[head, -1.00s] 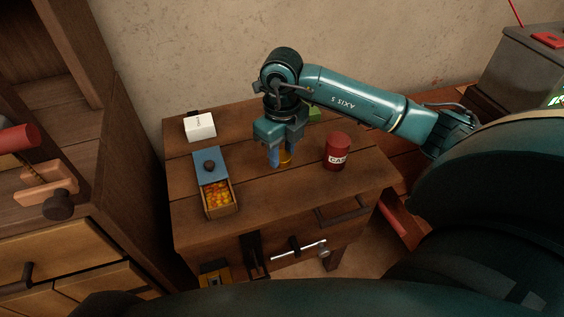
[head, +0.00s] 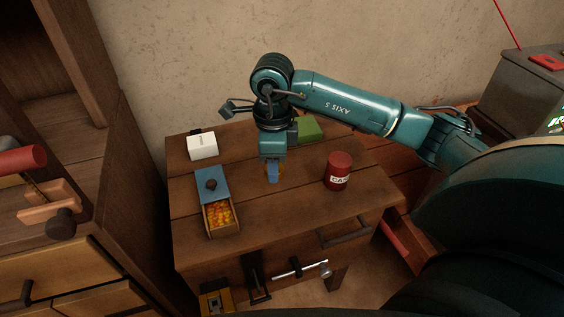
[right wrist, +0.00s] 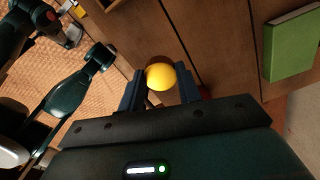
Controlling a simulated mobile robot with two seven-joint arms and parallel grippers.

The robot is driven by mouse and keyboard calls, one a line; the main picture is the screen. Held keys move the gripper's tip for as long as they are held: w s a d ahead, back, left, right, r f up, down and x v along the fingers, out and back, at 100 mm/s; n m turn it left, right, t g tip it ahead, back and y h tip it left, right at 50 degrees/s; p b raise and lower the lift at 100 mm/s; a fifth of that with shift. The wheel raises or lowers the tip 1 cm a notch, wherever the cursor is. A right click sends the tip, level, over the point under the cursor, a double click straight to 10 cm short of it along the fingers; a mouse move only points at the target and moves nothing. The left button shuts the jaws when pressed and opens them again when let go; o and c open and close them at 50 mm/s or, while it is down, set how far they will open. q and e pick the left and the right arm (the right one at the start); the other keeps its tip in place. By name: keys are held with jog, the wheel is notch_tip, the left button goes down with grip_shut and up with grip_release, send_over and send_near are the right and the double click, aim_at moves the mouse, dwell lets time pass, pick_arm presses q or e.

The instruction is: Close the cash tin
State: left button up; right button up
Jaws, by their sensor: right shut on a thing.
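A red tin (head: 337,172) with part of a label, "CAS", stands upright on the wooden table. It has a dark red top, and I see no opening in it. My right gripper (head: 272,174) is left of the tin, apart from it, pointing down. In the right wrist view its blue fingers (right wrist: 160,88) are on either side of a yellow ball-like thing (right wrist: 161,76), and they are shut on it. Only a bit of orange-yellow shows between the fingers in the head view.
An open box (head: 221,220) with a blue, dark-knobbed lid (head: 212,183) holds orange-yellow pieces at the table's left. A white box (head: 202,146) is behind it, and a green block (head: 308,128) is at the back. The table between gripper and tin is clear.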

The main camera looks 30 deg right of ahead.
jog(key=n, duration=0.2)
jog(key=a+n, duration=0.1)
jog(key=n, duration=0.1)
jog(key=r+n, duration=0.1)
jog(key=n, duration=0.1)
jog(key=shift+w+a, duration=0.15)
jog(key=shift+a, duration=0.05)
jog(key=a+r+n, duration=0.1)
jog(key=n, duration=0.5)
jog(key=a+n, duration=0.1)
jog(key=n, duration=0.5)
jog(key=a+r+n, duration=0.1)
jog(key=n, duration=0.5)
jog(key=shift+s+a+r, duration=0.15)
jog(key=shift+s+r, duration=0.05)
jog(key=shift+r, duration=0.15)
jog(key=shift+s, duration=0.1)
